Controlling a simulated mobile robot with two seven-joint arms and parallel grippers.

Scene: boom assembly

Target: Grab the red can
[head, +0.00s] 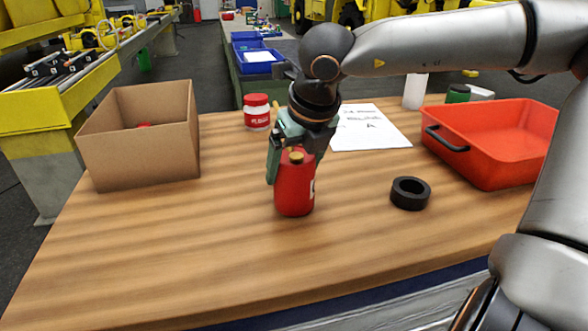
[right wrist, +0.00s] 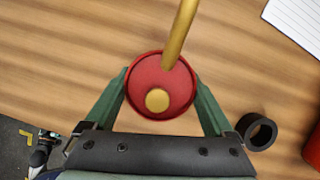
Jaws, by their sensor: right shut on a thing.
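The red can (head: 294,192) stands upright on the wooden table, near the middle. It has a brass cap and a pale mark on its right side. My right gripper (head: 295,160) comes down from above, shut on the can's upper part. In the right wrist view the round red top of the can (right wrist: 146,76) shows between the two green fingers of my right gripper (right wrist: 160,95), with a brass spout and a round brass cap. My left gripper is not in view.
A cardboard box (head: 140,150) stands at the left. A red-lidded jar (head: 257,113) and a white paper (head: 375,128) lie behind the can. A black ring (head: 410,193) and an orange-red tray (head: 490,165) are at the right. The front left of the table is clear.

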